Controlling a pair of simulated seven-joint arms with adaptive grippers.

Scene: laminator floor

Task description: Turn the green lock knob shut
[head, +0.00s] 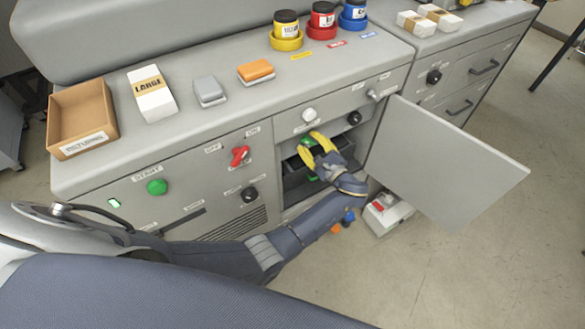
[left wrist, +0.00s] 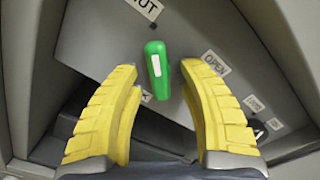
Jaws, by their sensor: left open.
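The green lock knob (left wrist: 157,68) is a bar-shaped handle with a white mark on a grey panel inside the open compartment. In the left wrist view it stands nearly upright. A label ending in "UT" (left wrist: 145,8) is above it, and an "OPEN" label (left wrist: 215,63) is to its right. My left gripper (head: 314,142) reaches into the compartment with its yellow fingers spread. In the left wrist view the fingertips (left wrist: 158,78) are on either side of the knob, with gaps showing. In the head view the fingers partly hide the green knob (head: 308,142). My right gripper is not visible.
The compartment door (head: 445,165) hangs open to the right of my arm. A red switch (head: 240,156), black knobs and a green start button (head: 157,187) are on the front panel. Jars, a box and a returns tray (head: 82,118) stand on top. A white box (head: 388,213) is on the floor.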

